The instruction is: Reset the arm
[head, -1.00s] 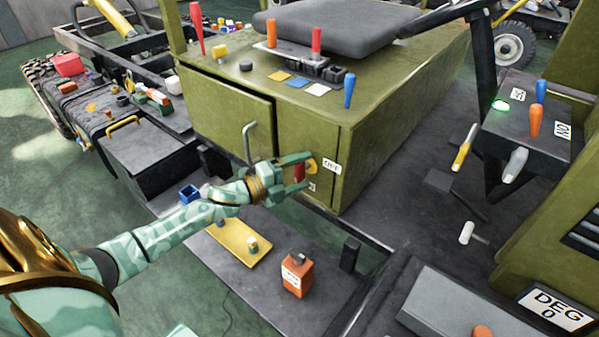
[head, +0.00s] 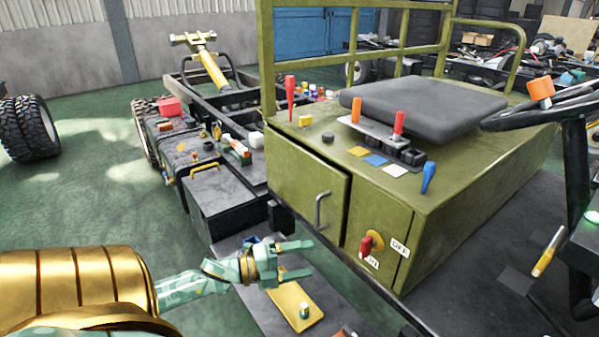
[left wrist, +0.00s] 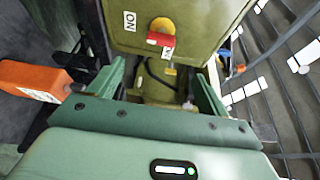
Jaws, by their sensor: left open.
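My left gripper (head: 304,258) is open and empty in the head view, its arm reaching in from the left. It stands apart from the olive cabinet (head: 335,180), left of the red switch handle (head: 366,245). The handle sits on a yellow disc (head: 377,240), with an OFF label to its right and a partly covered ON label below. In the left wrist view the open fingers (left wrist: 160,85) have nothing between them, and the red handle (left wrist: 160,39) shows beyond them on the cabinet panel. My right gripper is in neither view.
An orange bottle (left wrist: 35,80) shows beside the left finger in the wrist view. A black box (head: 215,205) stands left of the cabinet. Green floor (head: 90,195) lies open farther left.

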